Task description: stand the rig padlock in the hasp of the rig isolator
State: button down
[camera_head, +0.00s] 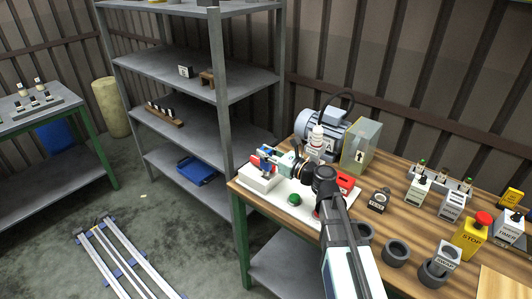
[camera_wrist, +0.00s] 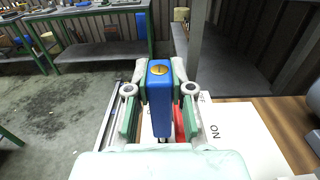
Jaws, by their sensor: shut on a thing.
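The rig padlock (camera_wrist: 160,95) is a blue block with a round brass disc on its upper end. It is upright between the fingers of my gripper (camera_wrist: 160,91) in the wrist view; its lower end is mostly hidden. My gripper also shows in the head view (camera_head: 268,159), shut on the blue padlock (camera_head: 265,149) over a white box (camera_head: 258,178), apparently the rig isolator. I cannot tell whether the padlock touches the hasp.
The white box stands on a pale board (camera_head: 282,207) with a green knob (camera_head: 295,199) and a red box (camera_head: 346,182). A grey motor (camera_head: 318,127) and a clear-sided box (camera_head: 362,145) stand behind. Small devices and dark cups (camera_head: 396,253) fill the wooden table's right side.

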aim_at(270, 165)
jog(key=shift+f+b, duration=1.3)
jog(key=shift+f, duration=0.8)
jog(key=c, duration=0.9)
grip_release()
jog(key=shift+c, duration=0.2)
jog(key=shift+s+d, duration=0.1)
jog(key=v, duration=1.1)
jog(key=shift+s+d, duration=0.2)
jog(key=shift+d, duration=0.15)
